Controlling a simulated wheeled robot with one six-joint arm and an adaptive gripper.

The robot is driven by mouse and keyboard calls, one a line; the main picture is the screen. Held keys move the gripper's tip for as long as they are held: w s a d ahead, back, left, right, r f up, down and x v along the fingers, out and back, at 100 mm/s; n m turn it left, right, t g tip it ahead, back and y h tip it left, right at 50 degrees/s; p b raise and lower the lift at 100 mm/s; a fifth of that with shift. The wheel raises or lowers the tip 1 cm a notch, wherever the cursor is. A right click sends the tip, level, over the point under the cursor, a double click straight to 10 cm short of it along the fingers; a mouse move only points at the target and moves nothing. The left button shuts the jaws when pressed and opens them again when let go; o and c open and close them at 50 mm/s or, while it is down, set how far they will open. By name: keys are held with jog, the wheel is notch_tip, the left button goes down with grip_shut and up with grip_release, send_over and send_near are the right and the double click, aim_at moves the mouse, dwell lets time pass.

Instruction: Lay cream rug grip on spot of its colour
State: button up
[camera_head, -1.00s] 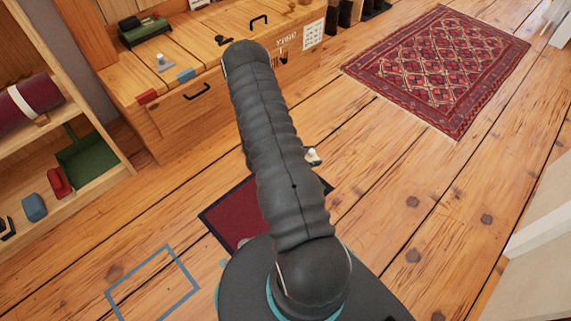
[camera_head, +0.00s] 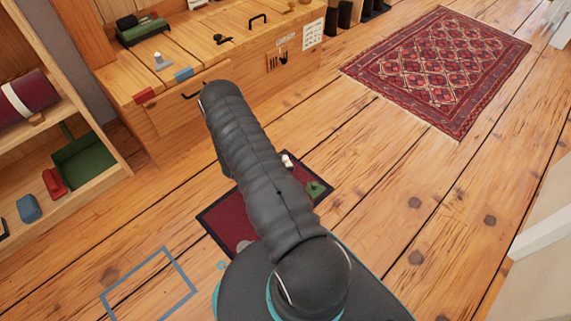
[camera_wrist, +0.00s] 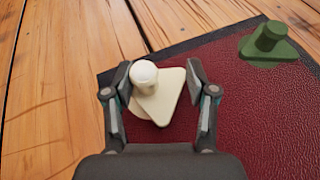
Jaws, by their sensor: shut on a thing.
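The cream rug grip (camera_wrist: 171,96), a triangular plate with a round knob, is between the two fingers of my gripper (camera_wrist: 160,100), which is shut on it. The grip covers most of that spot. I cannot tell whether the plate touches the mat. In the head view, the cream grip (camera_head: 287,160) shows past my arm at the mat's far edge, and my gripper is hidden.
A green grip (camera_wrist: 268,44) stands on the mat to the right. A pale round spot (camera_head: 243,246) shows on the mat's near side. A blue outlined square (camera_head: 150,288) is on the floor, left. A wooden chest (camera_head: 190,110) stands behind. A patterned rug (camera_head: 440,65) lies right.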

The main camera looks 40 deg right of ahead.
jog(key=shift+f, duration=0.3)
jog(key=shift+f, duration=0.15)
jog(key=o, duration=1.2)
